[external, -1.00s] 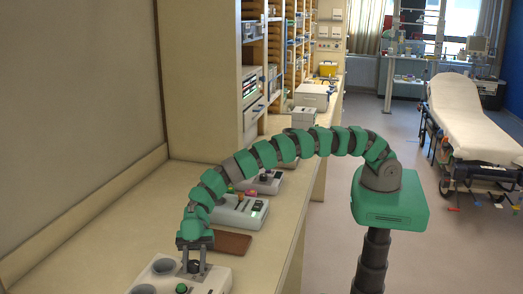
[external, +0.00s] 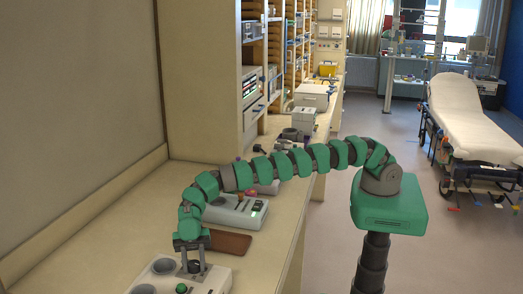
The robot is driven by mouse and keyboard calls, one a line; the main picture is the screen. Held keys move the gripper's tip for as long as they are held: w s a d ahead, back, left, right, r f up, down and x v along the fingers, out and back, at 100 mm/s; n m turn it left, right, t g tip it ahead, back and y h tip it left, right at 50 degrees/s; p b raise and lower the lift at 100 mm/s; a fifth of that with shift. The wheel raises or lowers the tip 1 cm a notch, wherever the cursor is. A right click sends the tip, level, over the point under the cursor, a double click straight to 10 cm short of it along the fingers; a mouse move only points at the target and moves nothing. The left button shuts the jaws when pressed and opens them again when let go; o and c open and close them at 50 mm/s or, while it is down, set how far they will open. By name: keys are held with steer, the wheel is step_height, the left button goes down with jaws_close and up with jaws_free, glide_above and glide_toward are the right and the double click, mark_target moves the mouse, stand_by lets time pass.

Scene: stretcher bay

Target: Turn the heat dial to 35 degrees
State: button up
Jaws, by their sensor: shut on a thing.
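The heat dial (external: 194,266) is a small dark knob on top of a pale grey device (external: 218,279) at the bottom of the external view. My gripper (external: 192,270) points down from above, its two grey fingers shut on the dial. The fingers partly hide the dial, and its scale and setting are too small to read. The device also has two round dark-rimmed wells (external: 163,266) on its left and a green button (external: 182,288) in front. The lower edge of the device is cut off by the frame.
A brown flat pad (external: 228,243) lies on the counter behind the device. Another pale device with coloured knobs (external: 238,211) stands beyond it, under my arm. More boxes line the counter further back. The counter to the left (external: 90,255) is clear. A stretcher (external: 470,125) stands far right.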

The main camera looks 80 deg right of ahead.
steer(key=shift+w+r, duration=0.1)
steer(key=shift+r, duration=0.15)
steer(key=o, duration=1)
steer(key=shift+c, duration=0.2)
steer(key=shift+f, duration=0.1)
steer(key=b+v, duration=0.2)
steer(key=v, duration=1.1)
steer(key=shift+w+d, duration=0.2)
steer(key=shift+d, duration=0.1)
